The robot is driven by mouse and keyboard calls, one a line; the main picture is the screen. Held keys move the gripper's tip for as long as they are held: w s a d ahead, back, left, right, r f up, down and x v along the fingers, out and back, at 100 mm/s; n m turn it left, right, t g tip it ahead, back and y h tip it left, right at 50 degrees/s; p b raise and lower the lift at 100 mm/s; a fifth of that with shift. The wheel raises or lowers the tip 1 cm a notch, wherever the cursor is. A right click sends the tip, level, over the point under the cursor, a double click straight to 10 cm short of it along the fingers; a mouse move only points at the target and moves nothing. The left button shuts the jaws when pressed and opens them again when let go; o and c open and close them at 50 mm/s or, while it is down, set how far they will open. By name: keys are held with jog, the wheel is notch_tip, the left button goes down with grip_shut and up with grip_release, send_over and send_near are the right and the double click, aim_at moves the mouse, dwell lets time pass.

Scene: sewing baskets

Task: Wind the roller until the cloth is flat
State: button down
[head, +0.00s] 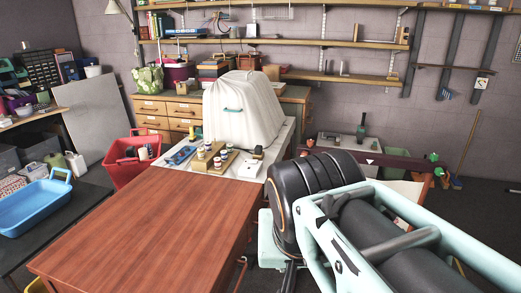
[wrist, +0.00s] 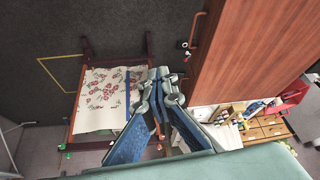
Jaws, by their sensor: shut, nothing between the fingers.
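The cloth (wrist: 102,98) is cream with red flowers and a blue strip along its right side. It lies in a dark red wooden frame (wrist: 77,105) left of my gripper in the wrist view. Its edges look slightly curved; I cannot tell how slack it is. Which bar is the roller is unclear. My gripper (wrist: 162,72) is shut and empty, apart from the knobs in the picture.
A brown wooden table (head: 150,225) fills the front left in the head view. Behind it a white-covered machine (head: 245,110) stands among small jars. A red basket (head: 125,170) and a blue tray (head: 35,205) are at left.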

jog(key=shift+m, duration=0.4)
jog(key=shift+w+a+b, duration=0.15)
jog(key=shift+w+a, duration=0.1)
jog(key=shift+a, duration=0.6)
jog(key=shift+w+a+b, duration=0.2)
jog(key=shift+w+a, duration=0.1)
jog(key=shift+a, duration=0.6)
jog(key=shift+w+a+b, duration=0.15)
jog(key=shift+w+a, duration=0.1)
jog(key=shift+a, duration=0.6)
jog(key=c, duration=1.8)
grip_release()
jog(key=shift+r, duration=0.1)
notch_tip(320, 180, up, 6)
jog(key=p, duration=0.4)
jog(key=s+d+f+n, duration=0.1)
jog(key=s+d+f, duration=0.1)
jog(key=d, duration=0.4)
jog(key=s+d+f+n, duration=0.1)
jog(key=s+d+f, duration=0.1)
jog(key=d, duration=0.3)
notch_tip(320, 180, up, 16)
jog(key=p, duration=1.6)
jog(key=shift+w, duration=0.2)
